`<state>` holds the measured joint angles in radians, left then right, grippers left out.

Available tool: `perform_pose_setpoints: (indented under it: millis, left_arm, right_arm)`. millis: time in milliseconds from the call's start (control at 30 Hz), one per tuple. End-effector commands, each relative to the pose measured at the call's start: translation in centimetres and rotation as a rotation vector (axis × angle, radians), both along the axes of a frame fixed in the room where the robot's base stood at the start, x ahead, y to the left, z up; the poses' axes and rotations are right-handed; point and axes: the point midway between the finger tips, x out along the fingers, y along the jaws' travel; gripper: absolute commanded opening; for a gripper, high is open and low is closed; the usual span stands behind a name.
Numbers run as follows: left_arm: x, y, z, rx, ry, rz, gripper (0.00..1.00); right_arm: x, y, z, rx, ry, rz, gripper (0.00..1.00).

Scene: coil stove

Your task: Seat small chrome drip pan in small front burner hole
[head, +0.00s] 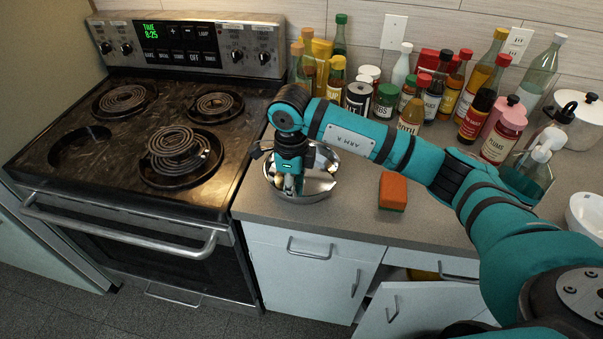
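A round chrome drip pan (308,193) sits on the counter just right of the stove. My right gripper (289,184) points down into it, its fingertips within the pan's outline. The arm hides part of the pan, and I cannot tell whether the fingers touch or grip it. The small front burner hole (80,147) is at the front left of the stove top (112,170); it looks dark, with no coil in it. My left gripper is not in view.
The front right burner (178,148) has a coil that looks raised or stacked. Two coil burners are behind. An orange sponge (393,190) lies right of the pan. Several bottles and jars crowd the counter's back. A lower cabinet door (420,310) stands open.

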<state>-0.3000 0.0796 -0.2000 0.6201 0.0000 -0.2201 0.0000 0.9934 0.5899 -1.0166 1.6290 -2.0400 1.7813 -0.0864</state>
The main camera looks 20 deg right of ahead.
Motion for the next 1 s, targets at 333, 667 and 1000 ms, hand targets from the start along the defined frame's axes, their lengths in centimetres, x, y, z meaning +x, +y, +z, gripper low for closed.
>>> perform_pose_setpoints:
  millis: [333, 667, 1000]
  left_arm:
    - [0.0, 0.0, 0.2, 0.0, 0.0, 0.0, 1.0]
    - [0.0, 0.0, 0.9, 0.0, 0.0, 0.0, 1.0]
    - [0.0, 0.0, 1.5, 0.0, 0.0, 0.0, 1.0]
  right_arm:
    - [0.0, 0.0, 0.3, 0.0, 0.0, 0.0, 0.0]
    - [0.0, 0.0, 1.6, 0.0, 0.0, 0.0, 0.0]
    - [0.0, 0.0, 3.0, -0.001, 0.0, 0.0, 0.0]
